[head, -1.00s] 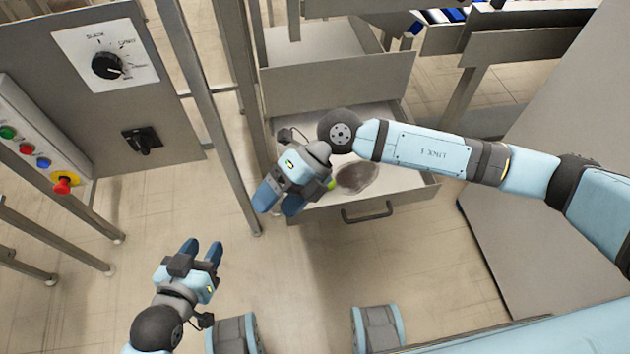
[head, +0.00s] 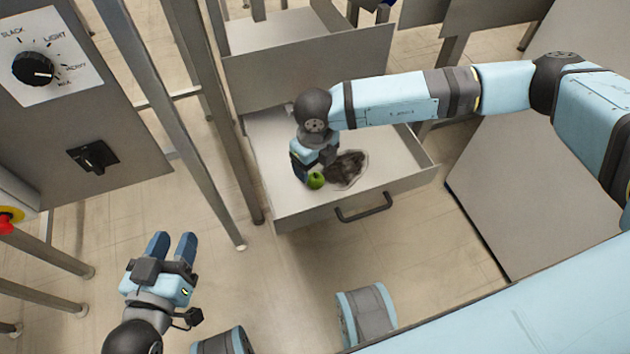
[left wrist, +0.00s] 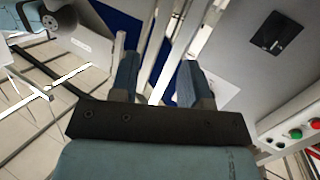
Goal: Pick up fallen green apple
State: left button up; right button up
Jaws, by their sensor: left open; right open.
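The green apple (head: 316,181) lies in the open drawer (head: 408,183), near its front left part. My right gripper (head: 302,174) reaches down into the drawer right beside the apple, on its left and behind it. It is open; its fingers are partly hidden, and I cannot tell whether they touch the apple. My left gripper (head: 172,247) is open and empty over the floor at the lower left. Its two blue fingers also show in the left wrist view (left wrist: 158,82).
A dark, flattened bag-like thing (head: 346,170) lies in the drawer just right of the apple. The drawer has a dark front handle (head: 364,207). A metal post (head: 213,110) stands close to the drawer's left. A control panel with a knob (head: 33,69) is at upper left.

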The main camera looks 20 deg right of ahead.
aim_at(315, 177)
jog(key=shift+f, duration=0.5)
jog(key=f+b, duration=0.1)
jog(key=f, duration=0.3)
jog(key=shift+s+f+b, duration=0.2)
jog(key=shift+f+b, duration=0.05)
jog(key=shift+b, duration=0.1)
pick_arm(q)
jog(key=r, duration=0.1)
jog(key=d+r+t+h, duration=0.1)
jog(key=r, duration=0.1)
jog(key=shift+d, duration=0.15)
pick_arm(e)
jog(key=c, duration=1)
